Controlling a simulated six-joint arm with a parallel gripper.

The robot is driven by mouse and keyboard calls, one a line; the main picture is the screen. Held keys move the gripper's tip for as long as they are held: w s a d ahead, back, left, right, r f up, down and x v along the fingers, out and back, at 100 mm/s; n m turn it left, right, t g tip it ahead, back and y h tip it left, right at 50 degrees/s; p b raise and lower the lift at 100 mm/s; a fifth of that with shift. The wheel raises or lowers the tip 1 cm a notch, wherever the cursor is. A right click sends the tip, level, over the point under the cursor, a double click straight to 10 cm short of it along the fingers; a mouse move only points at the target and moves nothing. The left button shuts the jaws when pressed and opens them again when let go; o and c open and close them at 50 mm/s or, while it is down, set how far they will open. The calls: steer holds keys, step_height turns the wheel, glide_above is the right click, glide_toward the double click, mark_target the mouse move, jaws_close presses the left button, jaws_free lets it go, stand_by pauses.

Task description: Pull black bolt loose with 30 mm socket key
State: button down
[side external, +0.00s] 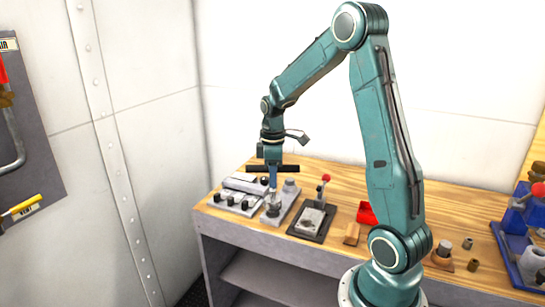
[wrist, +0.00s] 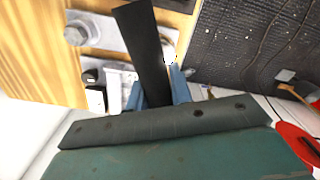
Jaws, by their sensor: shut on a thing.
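My gripper (side external: 272,181) is shut on the socket key, whose black crossbar handle (side external: 287,168) lies level just under my wrist. In the wrist view the black bar (wrist: 145,40) runs up from between my blue fingers (wrist: 159,95). Below the fingers, a grey socket-like end (side external: 272,208) stands upright at the grey plate (side external: 290,206) on the bench. I cannot tell how far the socket sits down on the bolt. The black bolt itself is not visible; the key and fingers cover that spot.
A white wall rises behind.

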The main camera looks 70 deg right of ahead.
steer(key=m, duration=0.3)
steer(key=shift+m, duration=0.4)
steer(key=m, duration=0.3)
steer(key=shift+m, duration=0.4)
steer(key=m, duration=0.6)
steer(key=shift+m, duration=0.3)
steer(key=shift+f, duration=1.35)
stand_by(1.5)
stand_by(0.5)
steer(key=shift+n, duration=2.6)
steer(key=shift+m, duration=0.3)
